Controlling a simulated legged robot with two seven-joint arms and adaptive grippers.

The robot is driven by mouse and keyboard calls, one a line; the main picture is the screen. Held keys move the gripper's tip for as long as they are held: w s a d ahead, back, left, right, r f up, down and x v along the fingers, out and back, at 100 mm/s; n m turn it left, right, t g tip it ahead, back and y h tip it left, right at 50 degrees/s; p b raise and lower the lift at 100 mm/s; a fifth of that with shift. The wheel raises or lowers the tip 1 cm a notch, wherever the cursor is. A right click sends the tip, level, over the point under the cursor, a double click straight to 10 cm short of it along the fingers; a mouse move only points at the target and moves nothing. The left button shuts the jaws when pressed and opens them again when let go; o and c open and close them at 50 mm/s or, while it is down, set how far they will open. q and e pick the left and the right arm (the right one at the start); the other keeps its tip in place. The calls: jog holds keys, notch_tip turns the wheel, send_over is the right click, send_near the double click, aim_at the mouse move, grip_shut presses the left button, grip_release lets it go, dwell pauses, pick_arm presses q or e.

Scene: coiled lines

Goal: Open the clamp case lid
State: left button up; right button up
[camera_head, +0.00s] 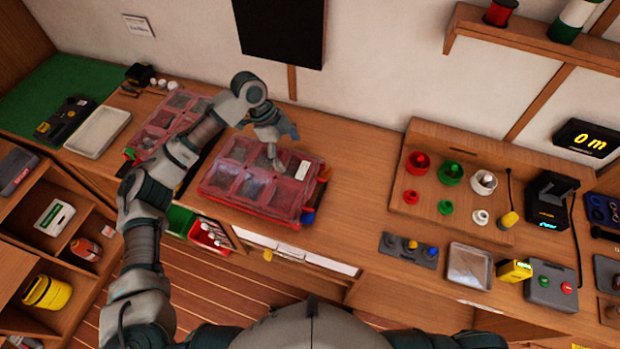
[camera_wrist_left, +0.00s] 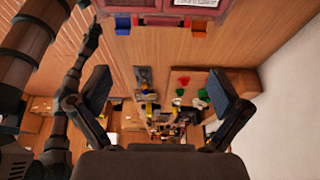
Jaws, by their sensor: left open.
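A red case (camera_head: 250,210) with a see-through, compartmented lid lies on the bench, a white label on the lid's right part. Its lid looks shut. A similar red case (camera_head: 160,125) lies behind and to the left; I cannot tell which is the clamp case. My left gripper (camera_head: 284,148) is open and empty over the back right part of the nearer case, hiding some of its lid. My right gripper is not in view.
A wooden board with red, green and white cups (camera_head: 450,172) stands to the right. A grey tray (camera_head: 470,268) lies in front of it. A pale tray (camera_head: 98,128) lies at far left. The bench between the nearer case and the board is clear.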

aim_at(312, 187)
pick_arm(q)
jog(key=x, duration=1.4)
jog(key=shift+w+d+f+p, duration=0.1)
jog(key=shift+d+f+p, duration=0.1)
jog(key=shift+f+p, duration=0.15)
jog(key=shift+d+f, duration=0.1)
jog(key=shift+f, duration=0.5)
grip_shut()
jog(key=shift+r, duration=0.1)
